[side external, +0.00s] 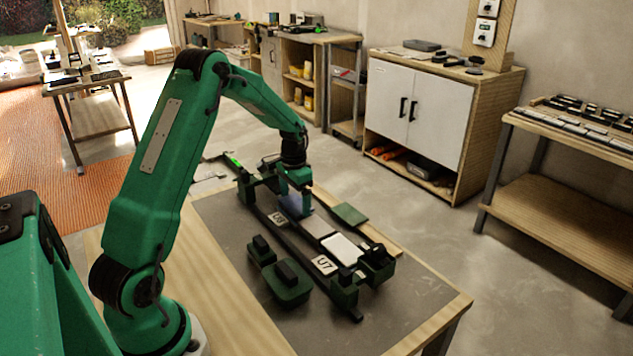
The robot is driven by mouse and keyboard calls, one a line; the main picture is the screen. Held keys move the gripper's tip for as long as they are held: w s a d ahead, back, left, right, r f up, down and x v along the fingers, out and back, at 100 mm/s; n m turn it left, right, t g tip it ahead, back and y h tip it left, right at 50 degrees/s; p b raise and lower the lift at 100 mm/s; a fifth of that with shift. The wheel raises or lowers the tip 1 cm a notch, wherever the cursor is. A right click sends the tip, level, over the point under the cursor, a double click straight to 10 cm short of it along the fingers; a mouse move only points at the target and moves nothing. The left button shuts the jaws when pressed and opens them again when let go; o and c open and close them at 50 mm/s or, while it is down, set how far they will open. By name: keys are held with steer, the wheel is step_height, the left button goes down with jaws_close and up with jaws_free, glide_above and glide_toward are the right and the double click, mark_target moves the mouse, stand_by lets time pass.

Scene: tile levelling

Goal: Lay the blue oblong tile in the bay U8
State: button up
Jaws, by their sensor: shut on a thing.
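My gripper (305,192) is over the far part of the rack, pointing down and shut on the blue oblong tile (297,208). Only part of the tile shows below my gripper, at the bay beside the U8 label (278,218). I cannot tell whether the tile rests on the bay floor or is just above it. A white tile (342,250) lies in the bay beside the U7 label (323,265).
The dark rack rails (300,243) run along the grey mat (400,310). A green block with black knobs (286,285) stands in front of the rack. A flat green piece (349,214) lies behind it. The mat's near right is clear.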

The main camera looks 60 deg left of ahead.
steer(key=shift+f, duration=0.25)
stand_by(0.5)
steer(key=o, duration=0.5)
steer(key=shift+r, duration=0.1)
steer(key=shift+r, duration=3.9)
